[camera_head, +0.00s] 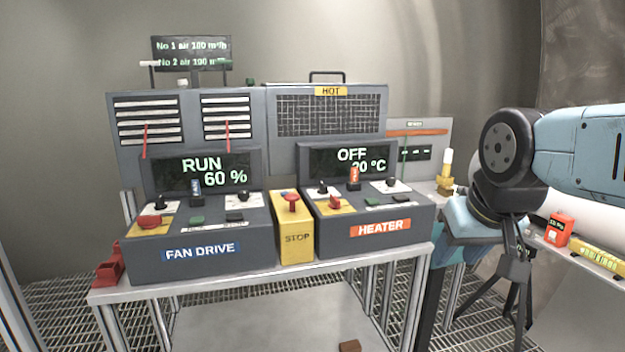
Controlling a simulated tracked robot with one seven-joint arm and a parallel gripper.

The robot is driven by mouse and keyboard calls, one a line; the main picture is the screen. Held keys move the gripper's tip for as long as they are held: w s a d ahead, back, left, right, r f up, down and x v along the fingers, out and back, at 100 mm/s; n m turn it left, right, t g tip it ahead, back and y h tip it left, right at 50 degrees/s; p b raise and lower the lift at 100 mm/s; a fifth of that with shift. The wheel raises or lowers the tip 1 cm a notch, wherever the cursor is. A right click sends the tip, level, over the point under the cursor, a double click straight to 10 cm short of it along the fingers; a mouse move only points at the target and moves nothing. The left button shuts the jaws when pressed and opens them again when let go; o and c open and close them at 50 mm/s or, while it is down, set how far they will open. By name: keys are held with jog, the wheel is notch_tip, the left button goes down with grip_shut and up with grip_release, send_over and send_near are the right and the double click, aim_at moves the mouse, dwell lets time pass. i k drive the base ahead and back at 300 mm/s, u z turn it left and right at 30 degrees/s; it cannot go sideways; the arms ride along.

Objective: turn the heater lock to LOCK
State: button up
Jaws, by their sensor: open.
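The heater console (372,226) stands on the right of the bench, with an orange HEATER label (380,228). Its display (350,160) reads OFF and 20 °C. A red knob (335,202) sits on a yellow plate at the console's left front. An upright orange tag (354,175) stands behind it, between two black knobs, left (322,187) and right (390,183). I cannot read any LOCK marking or tell which control is the lock. My gripper (507,318) hangs right of the bench, black fingers spread and pointing down, empty and apart from the console.
The fan drive console (200,240) is on the left, reading RUN 60 %. A yellow STOP box (296,240) with a red knob stands between the consoles. A mesh HOT unit (330,115) rises behind. A shelf (590,262) at right holds a red tape measure (559,229) and yellow level (597,256).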

aim_at(323, 189)
jog(key=u, duration=0.15)
jog(key=i, duration=0.9)
jog(key=z, duration=0.25)
